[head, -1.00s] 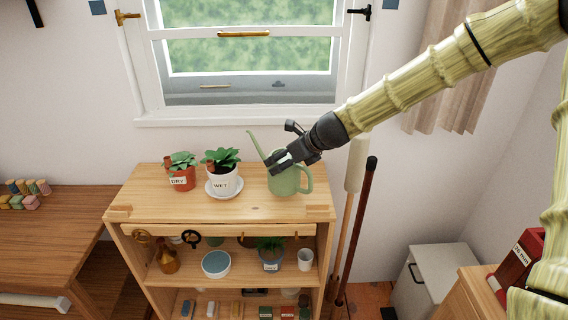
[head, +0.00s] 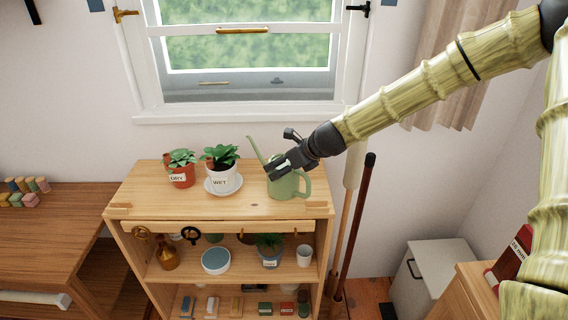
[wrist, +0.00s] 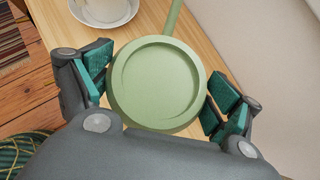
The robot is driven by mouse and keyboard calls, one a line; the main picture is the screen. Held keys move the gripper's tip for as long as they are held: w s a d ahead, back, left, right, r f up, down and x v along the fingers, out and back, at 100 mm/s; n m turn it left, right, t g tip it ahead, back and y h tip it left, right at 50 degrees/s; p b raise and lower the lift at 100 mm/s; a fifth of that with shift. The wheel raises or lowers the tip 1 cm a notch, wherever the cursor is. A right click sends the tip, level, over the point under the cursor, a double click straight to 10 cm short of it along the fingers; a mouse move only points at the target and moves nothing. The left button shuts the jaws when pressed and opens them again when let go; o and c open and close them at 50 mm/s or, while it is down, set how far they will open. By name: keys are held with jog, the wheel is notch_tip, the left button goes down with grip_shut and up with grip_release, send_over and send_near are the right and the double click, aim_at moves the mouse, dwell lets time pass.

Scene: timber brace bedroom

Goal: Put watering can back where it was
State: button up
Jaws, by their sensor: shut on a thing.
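The green watering can (head: 287,185) stands upright at the right end of the wooden shelf's top (head: 230,207). Its spout points up to the left and its handle is on the right. My gripper (head: 276,172) is shut on the can's body near its upper rim. In the wrist view, the round top of the can (wrist: 157,84) sits between the two teal-padded fingers (wrist: 160,88). The can appears to rest on the shelf top, though its base contact is hard to make out.
A potted plant labelled WET (head: 221,180) stands on a white saucer (head: 223,190) left of the can. A pot labelled DRY (head: 180,176) is further left. Lower shelves hold a blue-topped bowl (head: 216,260) and a white cup (head: 304,255). Poles (head: 357,220) lean right of the shelf.

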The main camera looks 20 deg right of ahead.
jog(key=o, duration=1.8)
jog(key=shift+f, duration=0.1)
jog(key=shift+r, duration=0.2)
jog(key=shift+v, duration=5.95)
jog(key=shift+d, duration=0.1)
jog(key=shift+f, duration=0.1)
